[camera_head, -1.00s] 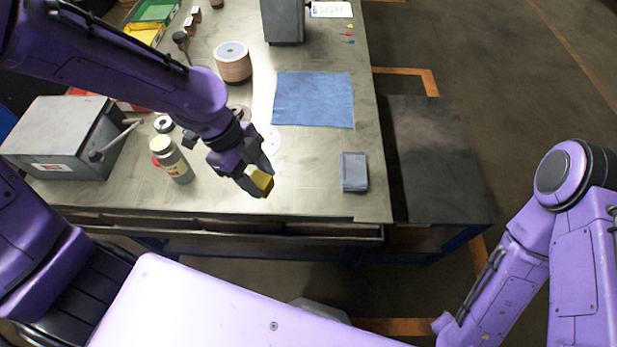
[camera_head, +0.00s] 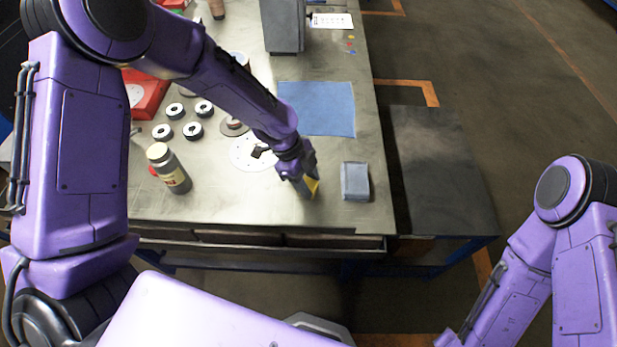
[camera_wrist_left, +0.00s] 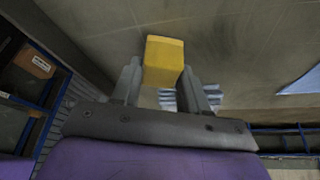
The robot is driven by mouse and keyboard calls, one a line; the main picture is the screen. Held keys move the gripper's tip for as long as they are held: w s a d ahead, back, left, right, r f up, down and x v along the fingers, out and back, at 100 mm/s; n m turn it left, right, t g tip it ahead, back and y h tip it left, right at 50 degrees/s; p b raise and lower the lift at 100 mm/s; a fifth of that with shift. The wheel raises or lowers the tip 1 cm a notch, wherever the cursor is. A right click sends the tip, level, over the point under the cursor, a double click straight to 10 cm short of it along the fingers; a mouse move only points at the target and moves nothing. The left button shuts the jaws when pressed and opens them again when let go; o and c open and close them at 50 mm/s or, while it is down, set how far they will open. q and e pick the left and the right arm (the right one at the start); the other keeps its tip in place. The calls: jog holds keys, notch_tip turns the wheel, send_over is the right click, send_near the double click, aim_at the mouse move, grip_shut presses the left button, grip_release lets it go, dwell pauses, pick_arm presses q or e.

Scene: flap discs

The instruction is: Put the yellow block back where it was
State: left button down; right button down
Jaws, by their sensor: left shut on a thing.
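The yellow block (camera_head: 312,186) is between the fingers of my left gripper (camera_head: 306,188), near the front edge of the bench, left of a grey-blue box. In the left wrist view the yellow block (camera_wrist_left: 163,61) sits between the two fingertips of the left gripper (camera_wrist_left: 162,90), which is shut on it. I cannot tell whether the block touches the bench top. My right arm shows at the lower right of the head view; its gripper is not clearly in view.
The grey-blue box (camera_head: 355,181) stands just right of the left gripper. A blue cloth (camera_head: 318,107) lies behind it. A bottle (camera_head: 169,169) and several discs (camera_head: 192,130) are to the left. The metal bench top (camera_head: 235,200) is clear near the front.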

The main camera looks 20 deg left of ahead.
pick_arm(q)
jog(key=shift+a, duration=0.1)
jog(key=shift+f, duration=0.1)
jog(key=c, duration=0.5)
grip_release()
jog(key=shift+c, duration=0.2)
jog(key=b+v, duration=0.2)
jog(key=v, duration=1)
